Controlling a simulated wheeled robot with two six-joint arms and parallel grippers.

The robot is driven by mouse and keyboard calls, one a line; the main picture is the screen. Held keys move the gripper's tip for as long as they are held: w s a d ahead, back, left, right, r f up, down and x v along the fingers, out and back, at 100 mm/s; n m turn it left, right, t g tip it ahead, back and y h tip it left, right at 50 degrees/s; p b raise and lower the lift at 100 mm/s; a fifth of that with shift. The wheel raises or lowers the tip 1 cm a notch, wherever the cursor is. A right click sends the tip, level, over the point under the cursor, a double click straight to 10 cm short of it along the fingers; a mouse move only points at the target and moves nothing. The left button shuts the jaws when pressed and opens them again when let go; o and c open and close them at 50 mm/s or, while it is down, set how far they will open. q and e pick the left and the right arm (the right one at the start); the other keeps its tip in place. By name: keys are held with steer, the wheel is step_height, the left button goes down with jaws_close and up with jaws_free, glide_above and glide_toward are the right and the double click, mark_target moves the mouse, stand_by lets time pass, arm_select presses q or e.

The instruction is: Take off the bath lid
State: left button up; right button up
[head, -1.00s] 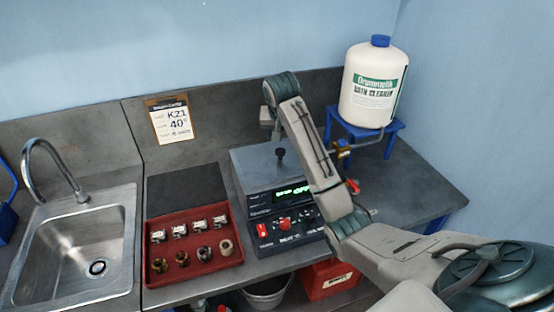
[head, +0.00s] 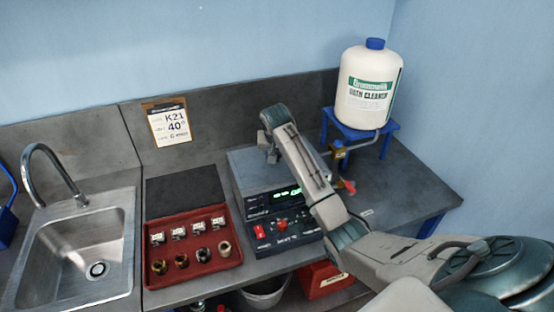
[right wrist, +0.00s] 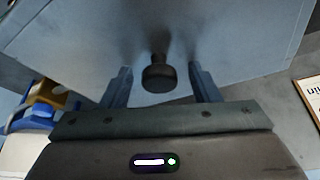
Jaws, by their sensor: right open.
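The bath (head: 258,206) is a dark box with a lit display and red controls, standing on the bench. Its flat grey lid (head: 243,165) is on top; it also fills the upper part of the right wrist view (right wrist: 215,35). The lid's black knob (right wrist: 158,76) stands between the two fingers in the right wrist view, with a gap on each side. My right gripper (head: 270,152) is open just above the lid; it also shows in the right wrist view (right wrist: 161,84). In the head view it mostly hides the knob. My left gripper is out of view.
A red tray (head: 200,266) with several small pieces and a dark mat (head: 185,190) lie left of the bath. A sink (head: 85,245) is farther left. A white cleaner bottle (head: 368,88) on a blue stand (head: 388,128) is at the back right. The bench (head: 400,190) right of the bath is mostly clear.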

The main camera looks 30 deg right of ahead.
steer(key=c, duration=1.2)
steer(key=shift+r, duration=0.1)
jaws_close()
